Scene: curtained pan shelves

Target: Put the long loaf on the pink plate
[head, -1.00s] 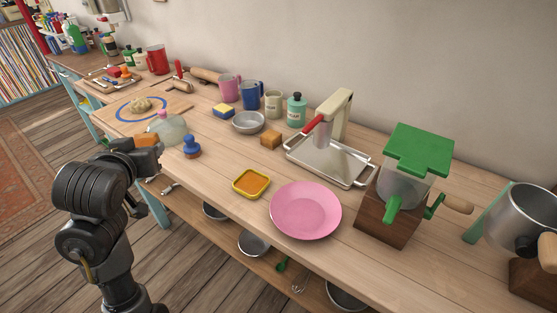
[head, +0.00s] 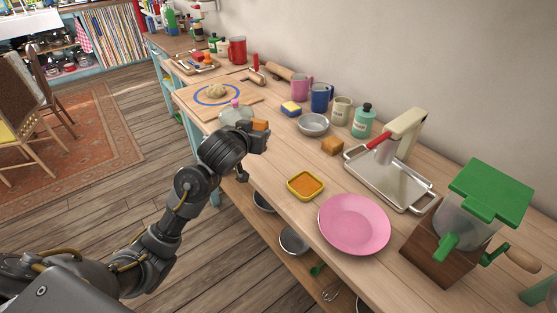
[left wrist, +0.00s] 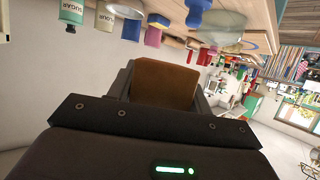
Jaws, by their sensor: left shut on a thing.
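The pink plate (head: 354,224) lies empty on the wooden counter near its front edge. My left gripper (head: 256,134) is shut on a brown block, which I take for the long loaf (head: 260,125), at the counter's front edge, left of the plate and farther back. In the left wrist view the loaf (left wrist: 165,84) sits between the fingers; its full length is hidden. A shorter brown loaf (head: 332,146) lies on the counter behind the plate. My right gripper is not in view.
A yellow-rimmed square dish (head: 306,186) stands just left of the plate. Behind the plate is a metal tray with a press (head: 388,181); right is a green-topped mill (head: 486,197). A grey bowl (head: 313,124) and mugs stand farther back. A shelf with pans runs below.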

